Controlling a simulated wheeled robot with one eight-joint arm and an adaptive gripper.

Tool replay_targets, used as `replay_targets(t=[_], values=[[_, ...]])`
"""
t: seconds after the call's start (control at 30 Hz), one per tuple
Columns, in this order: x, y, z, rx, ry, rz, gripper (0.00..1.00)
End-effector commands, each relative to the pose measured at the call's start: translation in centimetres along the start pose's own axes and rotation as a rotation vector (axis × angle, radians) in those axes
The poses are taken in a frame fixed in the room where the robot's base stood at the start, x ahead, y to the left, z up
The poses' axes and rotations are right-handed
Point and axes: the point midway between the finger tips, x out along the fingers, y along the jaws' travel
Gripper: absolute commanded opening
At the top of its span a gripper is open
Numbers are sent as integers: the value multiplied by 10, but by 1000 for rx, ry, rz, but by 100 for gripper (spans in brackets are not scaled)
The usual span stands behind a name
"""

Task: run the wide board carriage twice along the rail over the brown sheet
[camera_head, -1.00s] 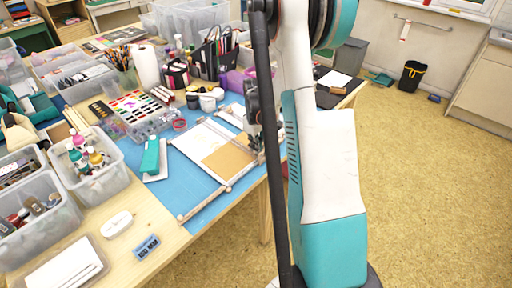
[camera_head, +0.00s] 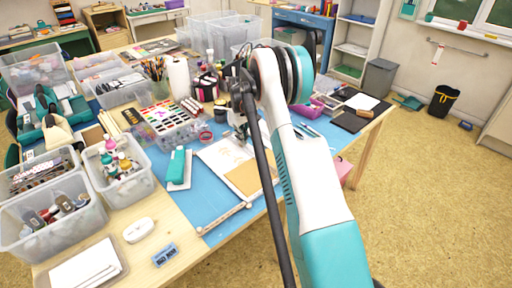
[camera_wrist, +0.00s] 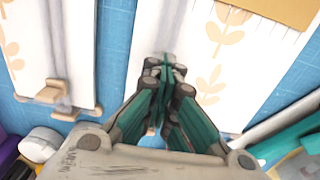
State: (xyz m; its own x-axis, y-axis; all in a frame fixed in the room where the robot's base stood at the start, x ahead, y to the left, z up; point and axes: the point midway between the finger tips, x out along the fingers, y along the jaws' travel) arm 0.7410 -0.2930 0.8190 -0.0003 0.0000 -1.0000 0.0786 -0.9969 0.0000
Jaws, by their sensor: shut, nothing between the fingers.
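The brown sheet (camera_head: 243,178) lies beside white paper (camera_head: 218,153) on the blue mat; its corner also shows at the top right of the wrist view (camera_wrist: 280,8). In the wrist view, my gripper (camera_wrist: 172,72) is shut and empty above white paper with tan leaf prints (camera_wrist: 228,30). A translucent strip with a wooden block (camera_wrist: 52,92) lies left of it. I cannot tell which piece is the wide board carriage.
A teal stapler-like tool (camera_head: 177,166) lies left of the papers. A paint set (camera_head: 165,118) and a black pen holder (camera_head: 207,86) stand behind. Clear bins (camera_head: 122,180) crowd the table's left side.

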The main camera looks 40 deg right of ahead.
Motion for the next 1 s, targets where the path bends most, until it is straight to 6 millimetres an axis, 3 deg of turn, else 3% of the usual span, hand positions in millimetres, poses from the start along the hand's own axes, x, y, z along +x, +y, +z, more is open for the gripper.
replay_targets(t=[0.2, 0.4, 1.0], values=[[0, 0, -44, -1, 0, 0, 0], [0, 0, -66, 0, 0, 0, 0], [0, 1, -76, 1, 0, 0, 3]])
